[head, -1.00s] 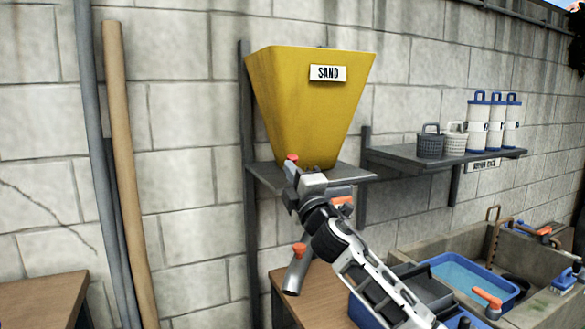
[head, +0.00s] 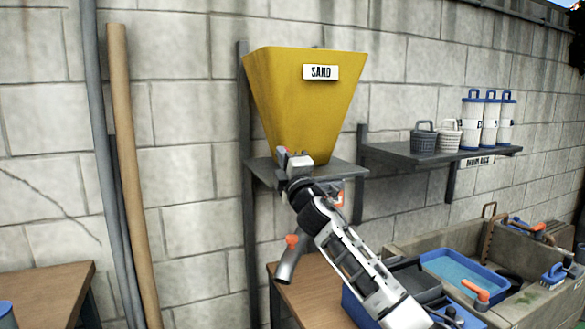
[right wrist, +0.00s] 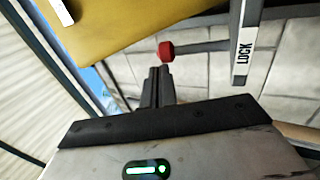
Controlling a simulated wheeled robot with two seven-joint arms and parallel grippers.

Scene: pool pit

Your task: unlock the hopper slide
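The yellow hopper (head: 305,105) marked SAND stands on a wall bracket in the head view. My right gripper (head: 292,163) is at its lower front. In the right wrist view, a red knob (right wrist: 166,52) on a grey rod (right wrist: 205,46) lies just beyond the fingertips of my right gripper (right wrist: 157,72). The two fingers are together, with nothing visible between them. Contact with the knob cannot be told. A grey bar marked LOCK (right wrist: 243,53) is to the right of the knob. In the head view the gripper mostly hides the knob. My left gripper is out of view.
A grey tube (head: 288,264) with an orange knob (head: 291,241) hangs below the bracket. A wooden table (head: 318,290) and blue bins are under my right arm. A shelf (head: 400,154) with buckets is to the right; poles (head: 133,180) lean at left.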

